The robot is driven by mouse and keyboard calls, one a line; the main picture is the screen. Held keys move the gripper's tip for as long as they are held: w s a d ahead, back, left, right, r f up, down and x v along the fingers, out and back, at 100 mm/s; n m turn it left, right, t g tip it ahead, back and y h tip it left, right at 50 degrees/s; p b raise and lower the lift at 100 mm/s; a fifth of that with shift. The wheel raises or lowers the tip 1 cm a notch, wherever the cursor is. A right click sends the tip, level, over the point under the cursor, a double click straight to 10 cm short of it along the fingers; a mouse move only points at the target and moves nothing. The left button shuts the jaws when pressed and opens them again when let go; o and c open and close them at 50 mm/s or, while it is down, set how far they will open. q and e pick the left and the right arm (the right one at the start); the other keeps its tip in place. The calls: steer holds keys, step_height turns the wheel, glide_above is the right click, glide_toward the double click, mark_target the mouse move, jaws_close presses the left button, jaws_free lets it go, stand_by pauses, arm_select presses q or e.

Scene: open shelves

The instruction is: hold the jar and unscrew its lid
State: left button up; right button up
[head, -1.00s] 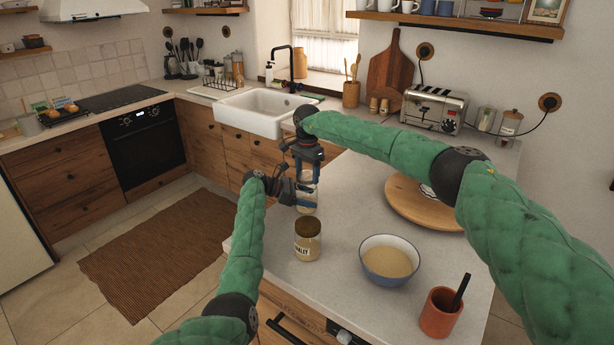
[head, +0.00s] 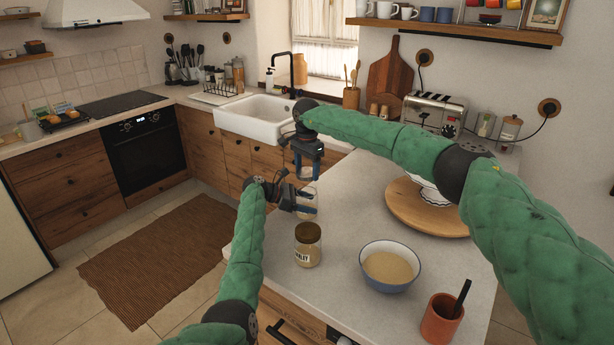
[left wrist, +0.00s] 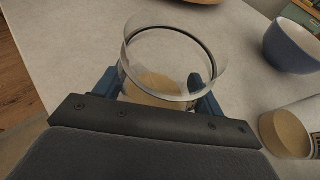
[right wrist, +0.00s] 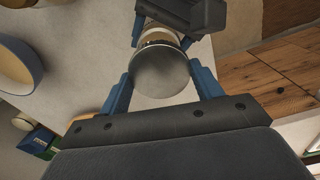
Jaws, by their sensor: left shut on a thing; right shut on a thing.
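The glass jar (left wrist: 160,60) has an open mouth in the left wrist view, with pale contents inside. My left gripper (head: 306,202) is shut around its sides and keeps it upright at the counter's far left edge; the fingers partly hide the jar in the head view (head: 309,189). The round metallic lid (right wrist: 161,72) is between the fingers of my right gripper (right wrist: 161,85). In the head view, my right gripper (head: 308,170) points down above the jar, and a gap shows between lid and jar.
A second jar with a brown lid (head: 307,245) stands on the counter (head: 345,215) near my left gripper. A blue-rimmed bowl (head: 390,266), a terracotta cup (head: 441,318) and a round wooden board (head: 425,215) stand to the right. The counter between jar and board is clear.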

arm_select(q)
steer(key=o, duration=1.9)
steer(key=shift+o, duration=0.2)
steer(key=shift+a, duration=0.1)
